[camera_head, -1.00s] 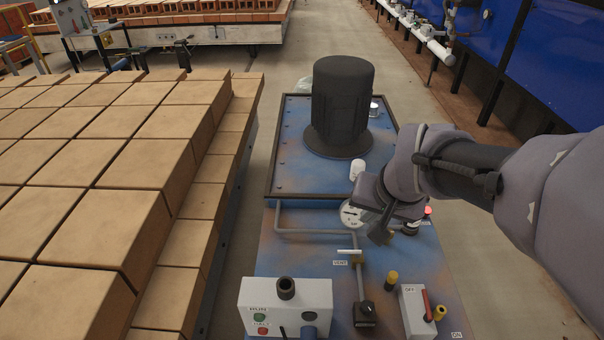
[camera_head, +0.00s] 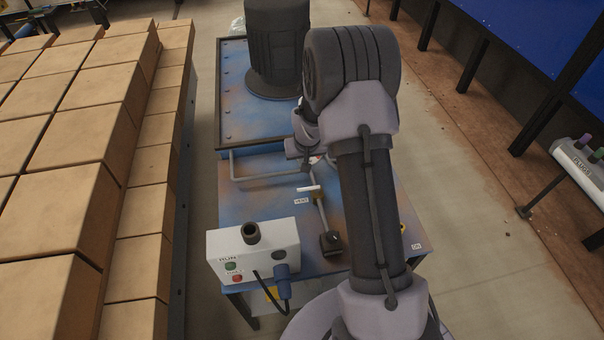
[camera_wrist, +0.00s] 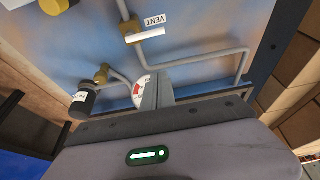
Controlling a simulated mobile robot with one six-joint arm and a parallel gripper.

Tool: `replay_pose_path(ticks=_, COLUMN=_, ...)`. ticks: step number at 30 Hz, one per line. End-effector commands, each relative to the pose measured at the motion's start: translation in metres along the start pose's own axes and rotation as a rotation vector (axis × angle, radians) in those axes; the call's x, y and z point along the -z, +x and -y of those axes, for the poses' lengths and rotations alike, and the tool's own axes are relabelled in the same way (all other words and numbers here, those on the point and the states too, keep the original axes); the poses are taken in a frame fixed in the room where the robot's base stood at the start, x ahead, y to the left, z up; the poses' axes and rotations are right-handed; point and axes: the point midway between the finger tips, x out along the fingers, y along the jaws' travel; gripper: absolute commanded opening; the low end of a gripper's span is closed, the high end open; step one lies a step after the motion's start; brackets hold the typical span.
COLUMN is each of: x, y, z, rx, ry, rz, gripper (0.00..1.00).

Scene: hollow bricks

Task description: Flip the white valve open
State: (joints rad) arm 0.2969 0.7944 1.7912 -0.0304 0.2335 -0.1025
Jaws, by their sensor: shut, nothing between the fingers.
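The white valve handle (camera_head: 309,189) is a short white bar on a grey pipe, set crosswise to it, beside the VENT label (camera_head: 301,201) on the blue panel (camera_head: 262,208). In the wrist view the white handle (camera_wrist: 145,35) sits on a brass body under the VENT tag (camera_wrist: 155,20). My gripper's fingers (camera_wrist: 157,90) are shut and empty, apart from the handle, in front of a white dial gauge (camera_wrist: 140,92). In the head view my arm hides most of my gripper, which is beyond the handle.
A control box (camera_head: 254,250) with RUN markings stands at the panel's near left. A black motor (camera_head: 277,45) stands at the far end. Stacked bricks (camera_head: 75,150) line the left. A black-capped fitting (camera_wrist: 82,103) shows in the wrist view.

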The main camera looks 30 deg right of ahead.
Motion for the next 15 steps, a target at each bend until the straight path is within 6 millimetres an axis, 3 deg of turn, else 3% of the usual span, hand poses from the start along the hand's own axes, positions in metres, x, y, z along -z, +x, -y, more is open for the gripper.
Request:
replay_pose_path(ticks=12, x=-0.003, y=0.093, z=0.0, rx=0.0, ry=0.0, rz=0.001, gripper=0.0)
replay_pose_path(ticks=13, x=-0.003, y=0.099, z=0.0, rx=0.0, ry=0.0, rz=0.002, gripper=0.0)
replay_pose_path(ticks=15, x=-0.017, y=0.092, z=0.0, rx=0.0, ry=0.002, rz=0.002, gripper=0.0)
